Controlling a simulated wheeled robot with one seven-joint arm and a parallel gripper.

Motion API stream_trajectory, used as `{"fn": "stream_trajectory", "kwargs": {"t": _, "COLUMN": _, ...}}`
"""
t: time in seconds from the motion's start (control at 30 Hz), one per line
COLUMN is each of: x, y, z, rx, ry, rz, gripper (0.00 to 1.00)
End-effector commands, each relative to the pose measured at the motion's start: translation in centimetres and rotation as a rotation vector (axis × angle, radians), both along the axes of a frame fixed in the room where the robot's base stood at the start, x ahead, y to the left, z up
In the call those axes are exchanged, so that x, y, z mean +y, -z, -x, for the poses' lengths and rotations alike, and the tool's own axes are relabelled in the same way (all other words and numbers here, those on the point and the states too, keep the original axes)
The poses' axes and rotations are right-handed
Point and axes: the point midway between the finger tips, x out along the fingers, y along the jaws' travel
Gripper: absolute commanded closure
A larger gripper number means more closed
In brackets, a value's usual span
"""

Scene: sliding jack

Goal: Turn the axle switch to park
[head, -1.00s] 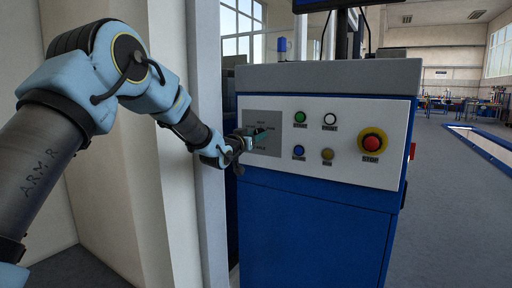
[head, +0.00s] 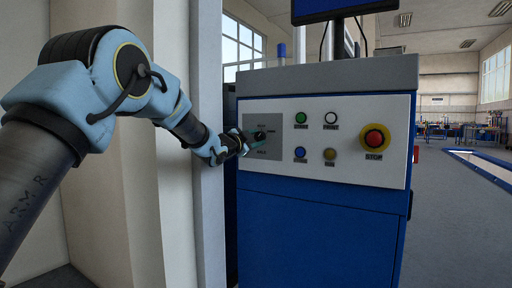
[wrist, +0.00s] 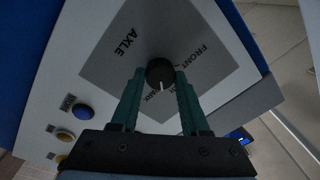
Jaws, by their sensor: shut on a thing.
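The axle switch is a round black knob (wrist: 159,70) with a white pointer line, on a grey plate (wrist: 110,62). In the wrist view the line points down the picture, toward a label ending in "ARK" that the fingers partly hide. "AXLE" reads at the left of the plate and "FRONT" at the upper right. My gripper (wrist: 160,80) has its green fingers shut on the knob, one on each side. In the head view my gripper (head: 252,140) reaches the plate (head: 263,152) from the left, at the dark knob (head: 261,135); the pointer is too small to read there.
The white panel carries a green button (head: 301,118), a white one (head: 331,118), a blue one (head: 299,152), a yellow one (head: 329,154) and a red stop button (head: 375,139). The blue cabinet (head: 315,225) stands beside a pale wall post (head: 208,80).

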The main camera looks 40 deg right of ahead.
Motion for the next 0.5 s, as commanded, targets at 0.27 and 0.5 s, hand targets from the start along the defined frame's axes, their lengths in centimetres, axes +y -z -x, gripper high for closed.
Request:
{"fn": "stream_trajectory", "kwargs": {"t": 0.27, "x": 0.02, "y": 0.34, "z": -0.05, "rx": -0.205, "ry": 0.0, "rz": -0.055, "gripper": 1.0}}
{"fn": "stream_trajectory", "kwargs": {"t": 0.5, "x": 0.0, "y": 0.2, "z": -0.03, "rx": -0.314, "ry": 0.0, "rz": -0.084, "gripper": 1.0}}
